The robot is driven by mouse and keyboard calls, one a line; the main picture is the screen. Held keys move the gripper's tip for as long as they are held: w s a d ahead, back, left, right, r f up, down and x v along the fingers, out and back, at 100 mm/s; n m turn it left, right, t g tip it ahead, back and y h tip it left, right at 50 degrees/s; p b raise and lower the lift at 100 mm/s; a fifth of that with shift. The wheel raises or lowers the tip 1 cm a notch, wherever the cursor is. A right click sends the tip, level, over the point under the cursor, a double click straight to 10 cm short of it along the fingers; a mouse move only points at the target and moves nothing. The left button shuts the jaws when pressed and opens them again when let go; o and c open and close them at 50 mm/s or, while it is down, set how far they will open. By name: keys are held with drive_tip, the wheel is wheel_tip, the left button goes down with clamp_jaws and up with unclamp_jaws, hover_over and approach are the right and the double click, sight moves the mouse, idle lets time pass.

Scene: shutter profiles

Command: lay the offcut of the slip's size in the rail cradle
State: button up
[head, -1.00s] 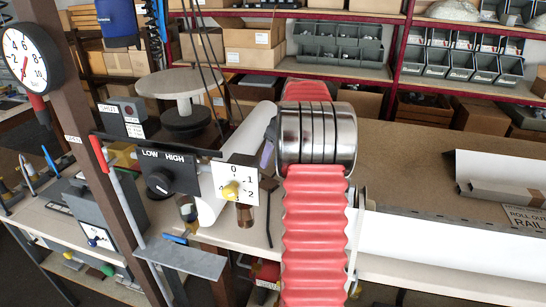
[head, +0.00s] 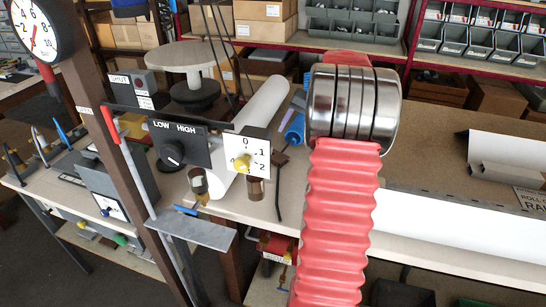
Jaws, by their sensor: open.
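My red ribbed arm with its steel rings fills the middle of the head view, and my gripper is not visible at its end. On the bench at right, a grey folded profile (head: 508,178) lies by a small sign (head: 530,198), of which "ROLL" and "RA" can be read. I cannot tell whether this profile is the rail cradle. A long white strip (head: 460,222) runs along the bench in front of it. I cannot make out the slip or an offcut for certain; my arm hides part of the bench.
A panel marked LOW and HIGH (head: 180,146) and a numbered dial plate (head: 248,155) stand left of my arm. A white roll (head: 255,125) lies behind them. A blue object (head: 294,128) lies beside my arm. A round gauge (head: 36,27) is on a post. The brown bench top behind is mostly clear.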

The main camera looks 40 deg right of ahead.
drive_tip(key=m, duration=0.7)
drive_tip(key=m+t, duration=0.1)
drive_tip(key=m, duration=0.7)
drive_tip(key=a+m, duration=0.1)
drive_tip(key=m, duration=0.7)
drive_tip(key=shift+w+f, duration=0.35)
drive_tip(key=shift+w, duration=0.05)
hover_over(275, 155)
drive_tip(key=s, duration=0.3)
drive_tip(key=shift+w+d+f, duration=0.1)
drive_tip(key=shift+f, duration=1.75)
drive_tip(key=shift+w+d+f, duration=0.1)
drive_tip(key=shift+f, duration=1.7)
drive_tip(key=shift+x, duration=2.55)
drive_tip(key=shift+w, duration=0.1)
